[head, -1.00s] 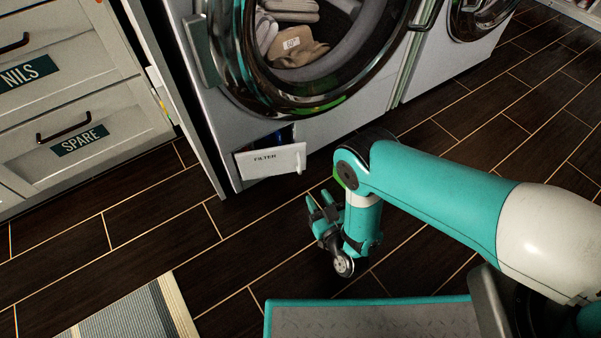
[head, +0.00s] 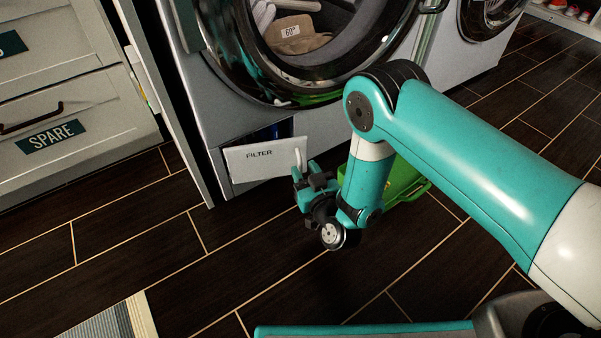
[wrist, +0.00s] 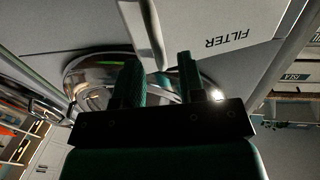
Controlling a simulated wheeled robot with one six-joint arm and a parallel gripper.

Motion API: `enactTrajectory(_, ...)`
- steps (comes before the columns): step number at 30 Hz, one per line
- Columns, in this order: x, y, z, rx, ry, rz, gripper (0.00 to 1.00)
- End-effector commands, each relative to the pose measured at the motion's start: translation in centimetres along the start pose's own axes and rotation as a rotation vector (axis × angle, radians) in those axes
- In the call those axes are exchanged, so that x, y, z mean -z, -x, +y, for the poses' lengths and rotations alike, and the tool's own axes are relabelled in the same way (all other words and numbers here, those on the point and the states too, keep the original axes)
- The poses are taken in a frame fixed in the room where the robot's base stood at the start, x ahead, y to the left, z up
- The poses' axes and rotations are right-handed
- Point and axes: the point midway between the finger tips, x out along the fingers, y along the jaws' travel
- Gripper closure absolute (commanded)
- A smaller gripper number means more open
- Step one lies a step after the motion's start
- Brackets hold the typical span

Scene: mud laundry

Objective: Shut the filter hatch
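The filter hatch (head: 250,163) is a white flap marked FILTER, low on the front of the washing machine. It stands ajar, with a dark gap above it. Its pale handle (head: 299,158) is at the right end. My gripper (head: 305,172) is at that end, close to the handle. In the wrist view the hatch (wrist: 200,60) appears upside down. There the two fingers of my gripper (wrist: 160,78) are apart, and the handle (wrist: 150,30) runs down toward the space between them. I cannot tell whether they touch it.
A green container (head: 400,182) sits on the floor behind my arm. Drawers (head: 75,130) stand at left and a striped rug (head: 110,322) lies at lower left. The floor before the hatch is clear.

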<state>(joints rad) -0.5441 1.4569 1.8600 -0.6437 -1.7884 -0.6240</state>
Motion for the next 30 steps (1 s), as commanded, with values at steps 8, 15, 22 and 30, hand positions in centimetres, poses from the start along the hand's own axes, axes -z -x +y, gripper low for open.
enactTrajectory(8,-0.1,-2.8,0.0,-0.001,0.000,0.001,0.64)
enactTrajectory(15,0.1,-3.1,0.0,0.001,0.001,0.000,0.64)
enactTrajectory(22,0.0,-3.0,0.0,0.000,0.001,0.000,0.96)
enactTrajectory(30,0.1,-3.4,-0.6,0.021,0.000,0.004,1.00)
